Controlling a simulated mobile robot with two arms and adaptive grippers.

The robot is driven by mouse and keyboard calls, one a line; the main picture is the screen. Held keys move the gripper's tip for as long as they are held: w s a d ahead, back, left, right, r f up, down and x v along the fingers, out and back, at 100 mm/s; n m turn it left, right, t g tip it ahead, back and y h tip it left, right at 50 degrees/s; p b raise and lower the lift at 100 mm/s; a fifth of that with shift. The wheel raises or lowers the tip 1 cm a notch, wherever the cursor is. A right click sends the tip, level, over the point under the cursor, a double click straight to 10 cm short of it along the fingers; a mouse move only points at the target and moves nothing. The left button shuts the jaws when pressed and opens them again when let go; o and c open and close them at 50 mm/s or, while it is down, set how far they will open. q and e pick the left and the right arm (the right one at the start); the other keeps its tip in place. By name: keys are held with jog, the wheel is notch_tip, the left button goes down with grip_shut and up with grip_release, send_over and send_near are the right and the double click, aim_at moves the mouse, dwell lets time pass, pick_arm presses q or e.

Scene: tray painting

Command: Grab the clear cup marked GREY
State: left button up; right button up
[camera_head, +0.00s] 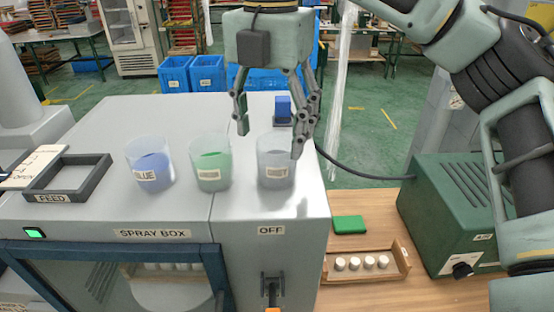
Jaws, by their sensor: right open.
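The clear cup with grey contents (275,166) stands upright on top of the spray box, at the right of a row of three cups. Its label is too small to read. My right gripper (270,140) is open above this cup, fingers pointing down. The right finger reaches down at the cup's right rim, and the left finger hangs higher, left of the cup. I cannot tell whether a finger touches it. A clear cup with green contents (211,168) stands in the middle, and a cup marked BLUE (150,167) on the left. My left gripper is out of view.
The spray box top (110,215) carries the cups, an empty FEED tray (68,180) at left and a small blue block (283,108) behind the cup. To the right, a green machine (450,215) and a wooden tray (375,276) with several white pieces stand on the table.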

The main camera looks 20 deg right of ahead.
aim_at(274, 150)
jog(key=shift+d+f+p, duration=0.15)
jog(key=shift+f+p, duration=0.2)
jog(key=shift+f, duration=0.05)
notch_tip(274, 150, down, 4)
jog(key=shift+d+f+p, duration=0.1)
jog(key=shift+p, duration=0.65)
jog(key=shift+c, duration=0.4)
jog(key=c, duration=0.4)
jog(key=shift+c, duration=0.8)
jog(key=c, duration=0.6)
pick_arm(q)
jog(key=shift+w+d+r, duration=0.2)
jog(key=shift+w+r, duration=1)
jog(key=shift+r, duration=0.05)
pick_arm(e)
jog(key=shift+c, duration=0.2)
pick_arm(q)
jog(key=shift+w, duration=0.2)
